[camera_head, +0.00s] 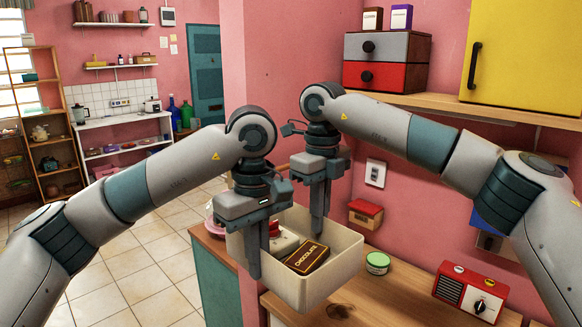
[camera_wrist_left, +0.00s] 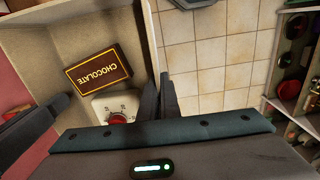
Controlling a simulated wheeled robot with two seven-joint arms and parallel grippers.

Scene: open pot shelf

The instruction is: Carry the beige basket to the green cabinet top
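The beige basket (camera_head: 335,275) is an open box below both my grippers. It holds a dark box marked CHOCOLATE (camera_head: 307,258) and a white item with a red knob, clearer in the left wrist view (camera_wrist_left: 113,105). My left gripper (camera_head: 256,262) has its fingers close together astride the basket's left wall; they also show in the left wrist view (camera_wrist_left: 158,98). My right gripper (camera_head: 319,222) has its fingers close together at the far wall, and looks shut on it. The green cabinet (camera_head: 213,285) is at lower left, partly hidden by the basket. Contact under the basket is hidden.
A wooden counter (camera_head: 405,300) lies to the right, with a green-lidded tin (camera_head: 377,263) and a red radio (camera_head: 470,292). A pink item (camera_head: 214,226) is left of the basket. Tiled floor (camera_head: 130,275) is open at left.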

